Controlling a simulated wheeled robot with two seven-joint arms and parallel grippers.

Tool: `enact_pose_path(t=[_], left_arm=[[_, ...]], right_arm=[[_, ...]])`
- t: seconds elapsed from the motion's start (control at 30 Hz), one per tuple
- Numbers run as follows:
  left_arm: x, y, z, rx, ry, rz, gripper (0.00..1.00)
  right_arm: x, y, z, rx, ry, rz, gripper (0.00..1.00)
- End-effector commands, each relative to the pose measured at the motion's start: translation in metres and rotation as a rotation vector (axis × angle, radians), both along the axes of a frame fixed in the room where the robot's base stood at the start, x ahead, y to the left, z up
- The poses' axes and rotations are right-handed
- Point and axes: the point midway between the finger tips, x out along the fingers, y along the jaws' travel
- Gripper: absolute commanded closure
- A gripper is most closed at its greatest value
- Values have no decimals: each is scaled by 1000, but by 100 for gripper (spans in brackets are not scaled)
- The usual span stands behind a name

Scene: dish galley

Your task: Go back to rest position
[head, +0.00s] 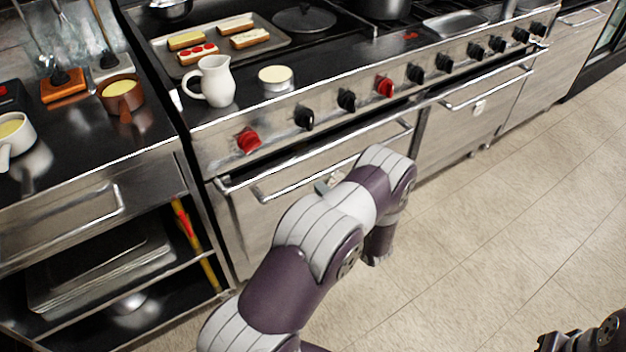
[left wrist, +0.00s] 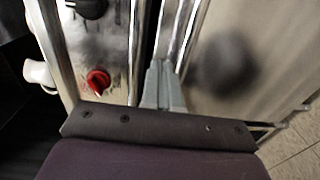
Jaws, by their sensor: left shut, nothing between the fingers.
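My left arm reaches up from the bottom of the head view in front of the steel range. My left gripper (head: 325,187) is mostly hidden behind my own arm, with only grey fingertips showing by the oven handle. In the left wrist view its two grey fingers (left wrist: 163,88) are shut together with nothing between them. They are close to the shiny oven handle bars (left wrist: 180,35); I cannot tell whether they touch. A dark part of my right arm shows at the bottom right corner of the head view, but its gripper does not show.
The range front carries red and black knobs (head: 385,87) and oven door handles (head: 335,160). A white pitcher (head: 216,82), a small cream-topped dish (head: 275,78) and a tray (head: 283,40) of pastries stand on top. An open shelf unit (head: 105,275) is at left. The floor (head: 500,200) at right is clear.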

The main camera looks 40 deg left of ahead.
Motion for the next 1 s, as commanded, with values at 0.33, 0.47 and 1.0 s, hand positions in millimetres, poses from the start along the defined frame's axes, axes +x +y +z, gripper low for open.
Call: enact_pose_path(t=[0.33, 0.47, 1.0], left_arm=[[-14, -37, 0, 0, 1, 0, 100], [-14, -37, 0, 0, 1, 0, 100], [-112, -212, -9, -4, 1771, -1784, 100]], right_arm=[[0, 0, 1, 0, 0, 0, 100], [0, 0, 1, 0, 0, 0, 100], [0, 0, 0, 0, 0, 0, 100]])
